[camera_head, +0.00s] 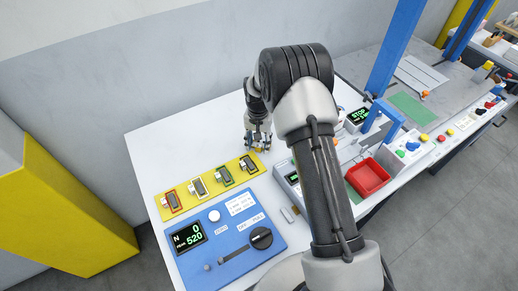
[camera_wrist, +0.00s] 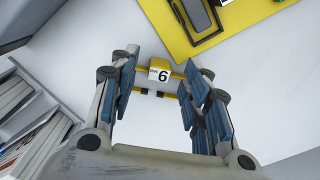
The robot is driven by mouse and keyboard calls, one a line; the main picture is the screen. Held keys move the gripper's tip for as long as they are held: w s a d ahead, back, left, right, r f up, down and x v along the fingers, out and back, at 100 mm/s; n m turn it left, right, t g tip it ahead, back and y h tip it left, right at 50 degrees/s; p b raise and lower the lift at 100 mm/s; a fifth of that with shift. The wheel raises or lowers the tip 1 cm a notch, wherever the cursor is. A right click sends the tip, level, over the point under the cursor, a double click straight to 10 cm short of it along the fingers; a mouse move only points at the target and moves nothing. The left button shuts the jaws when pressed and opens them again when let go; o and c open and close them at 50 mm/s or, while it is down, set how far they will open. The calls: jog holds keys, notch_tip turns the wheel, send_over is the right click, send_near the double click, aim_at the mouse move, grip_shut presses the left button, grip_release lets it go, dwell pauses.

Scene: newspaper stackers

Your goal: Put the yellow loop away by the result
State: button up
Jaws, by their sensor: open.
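The yellow loop (camera_wrist: 178,75) lies on the white table in the wrist view, with a white tag marked 6 and dark parts below it. My gripper (camera_wrist: 160,88) is open, its blue-padded fingers on either side of the loop. I cannot tell whether they touch it. In the head view my gripper (camera_head: 258,143) is low over the table behind the yellow board, with a bit of yellow under it. The blue tester panel (camera_head: 225,262) has a display (camera_head: 189,238) reading N 0 and peak 520. The yellow board (camera_head: 210,183) carries several outlined places: red, white, green and black.
A red tray (camera_head: 368,176) stands right of my arm. A grey wall (camera_head: 190,60) is behind, and a yellow column (camera_head: 60,215) is at left. The table's back left is clear.

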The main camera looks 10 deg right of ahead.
jog(key=shift+f, duration=0.4)
jog(key=shift+c, duration=0.5)
grip_shut()
jog(key=shift+r, duration=0.1)
